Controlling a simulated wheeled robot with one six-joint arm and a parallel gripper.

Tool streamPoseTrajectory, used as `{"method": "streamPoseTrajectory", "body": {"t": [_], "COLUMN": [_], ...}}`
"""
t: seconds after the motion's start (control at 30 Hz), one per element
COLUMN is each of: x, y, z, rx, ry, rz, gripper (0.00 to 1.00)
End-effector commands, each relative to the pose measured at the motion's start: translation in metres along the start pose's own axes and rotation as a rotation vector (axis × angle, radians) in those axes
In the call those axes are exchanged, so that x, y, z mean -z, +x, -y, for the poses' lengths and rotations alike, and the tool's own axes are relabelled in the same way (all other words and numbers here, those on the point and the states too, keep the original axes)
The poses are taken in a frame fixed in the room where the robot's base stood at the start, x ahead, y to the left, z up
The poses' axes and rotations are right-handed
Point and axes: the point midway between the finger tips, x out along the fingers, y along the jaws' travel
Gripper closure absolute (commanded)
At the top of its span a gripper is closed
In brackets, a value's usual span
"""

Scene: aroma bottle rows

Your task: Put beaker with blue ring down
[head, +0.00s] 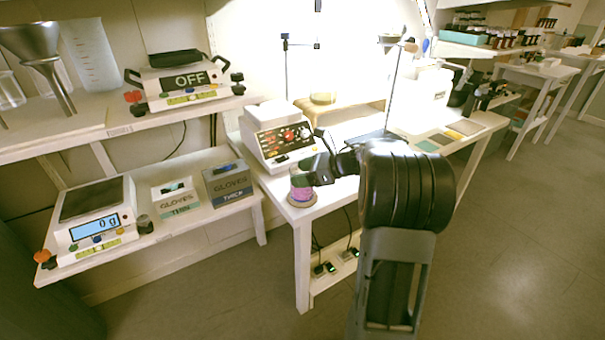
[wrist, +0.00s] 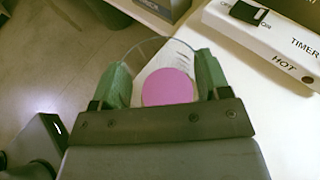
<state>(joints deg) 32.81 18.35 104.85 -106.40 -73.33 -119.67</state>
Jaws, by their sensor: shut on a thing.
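A clear beaker with purple contents (head: 301,189) is at the near left corner of the bright white table in the head view. In the wrist view its glass rim and round pink-purple contents (wrist: 168,88) show between the green finger pads. My gripper (wrist: 163,70) is shut on the beaker from its sides. In the head view my gripper (head: 303,180) reaches it from the right. A round tan pad (head: 302,202) shows right under the beaker; I cannot tell whether they touch.
A white machine with a dark panel (head: 280,140) stands just behind the beaker; its HOT and TIMER labels show in the wrist view (wrist: 275,50). Glove boxes (head: 228,184) and a scale (head: 97,215) sit on the lower left shelf. The table's front edge is close to the beaker.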

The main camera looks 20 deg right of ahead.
Motion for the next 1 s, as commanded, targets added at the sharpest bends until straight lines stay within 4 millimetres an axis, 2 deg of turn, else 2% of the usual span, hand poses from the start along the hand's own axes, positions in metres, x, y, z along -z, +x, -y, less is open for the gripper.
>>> {"method": "streamPoseTrajectory", "body": {"t": [0.23, 0.27, 0.5, 0.83, 1.0], "x": [0.004, 0.003, 0.002, -0.003, -0.002], "y": [0.002, 0.001, 0.001, -0.001, -0.027], "z": [0.000, 0.000, 0.000, 0.000, 0.001], "rx": [0.000, 0.000, -0.001, -0.001, 0.003], "ry": [-0.001, 0.000, 0.000, 0.001, 0.001], "rz": [0.001, 0.000, 0.000, 0.000, 0.001], "gripper": [0.60, 0.28, 0.05, 0.05, 0.05]}}
